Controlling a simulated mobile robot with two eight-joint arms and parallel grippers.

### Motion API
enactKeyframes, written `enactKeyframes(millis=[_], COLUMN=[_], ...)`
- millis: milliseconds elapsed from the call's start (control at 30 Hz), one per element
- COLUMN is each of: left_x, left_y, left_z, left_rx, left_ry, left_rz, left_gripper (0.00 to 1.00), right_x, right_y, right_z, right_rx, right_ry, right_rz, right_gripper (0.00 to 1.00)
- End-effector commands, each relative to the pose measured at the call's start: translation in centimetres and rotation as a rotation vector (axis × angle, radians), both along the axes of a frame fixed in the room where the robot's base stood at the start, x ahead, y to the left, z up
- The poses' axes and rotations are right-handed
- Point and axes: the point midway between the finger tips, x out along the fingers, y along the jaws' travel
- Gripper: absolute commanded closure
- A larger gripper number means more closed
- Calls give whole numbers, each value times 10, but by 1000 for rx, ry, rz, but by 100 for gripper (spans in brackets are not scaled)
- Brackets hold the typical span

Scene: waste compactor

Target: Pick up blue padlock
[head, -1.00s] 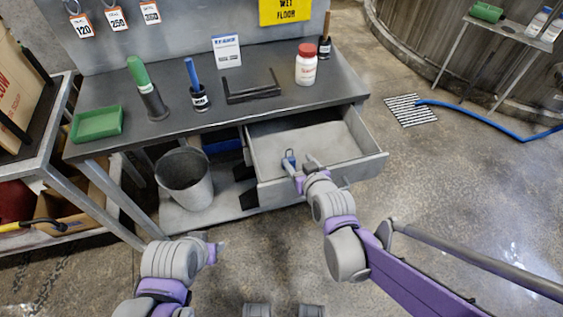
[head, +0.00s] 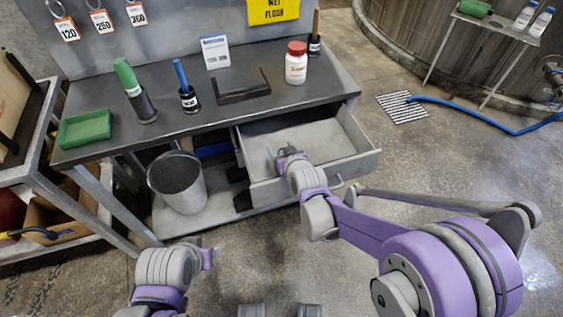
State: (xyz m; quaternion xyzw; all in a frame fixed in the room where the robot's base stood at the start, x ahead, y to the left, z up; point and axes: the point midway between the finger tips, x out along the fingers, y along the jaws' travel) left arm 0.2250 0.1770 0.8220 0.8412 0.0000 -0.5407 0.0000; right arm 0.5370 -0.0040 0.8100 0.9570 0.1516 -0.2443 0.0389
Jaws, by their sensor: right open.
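The drawer (head: 369,163) of the grey workbench is pulled open. My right gripper (head: 277,156) reaches into its left front part, with its jaws open. The blue padlock cannot be made out now; it stood in that part of the drawer a second ago, and my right gripper covers the spot. Whether the padlock lies between the fingers cannot be seen. My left gripper (head: 212,255) is low in front of the bench, away from the drawer, and its finger opening cannot be judged.
The workbench top (head: 220,115) holds a green tray (head: 86,130), a green-handled tool (head: 127,78), a blue-handled tool (head: 181,75) and a white bottle with red cap (head: 296,65). A grey bucket (head: 178,184) stands below. The rest of the drawer looks empty.

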Motion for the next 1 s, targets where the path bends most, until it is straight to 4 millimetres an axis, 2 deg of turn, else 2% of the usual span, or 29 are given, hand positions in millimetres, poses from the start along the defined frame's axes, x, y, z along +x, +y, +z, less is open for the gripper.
enactKeyframes(millis=[133, 500, 1000], left_x=[0, 0, 0], left_y=[0, 0, 0], left_z=[0, 0, 0], left_rx=[0, 0, 0], left_ry=[0, 0, 0], left_rz=[0, 0, 0], left_gripper=[55, 55, 55], right_x=[0, 0, 0], right_y=[0, 0, 0], right_z=[0, 0, 0], right_rx=[0, 0, 0], right_ry=[0, 0, 0], right_rz=[0, 0, 0], right_gripper=[35, 100, 100])
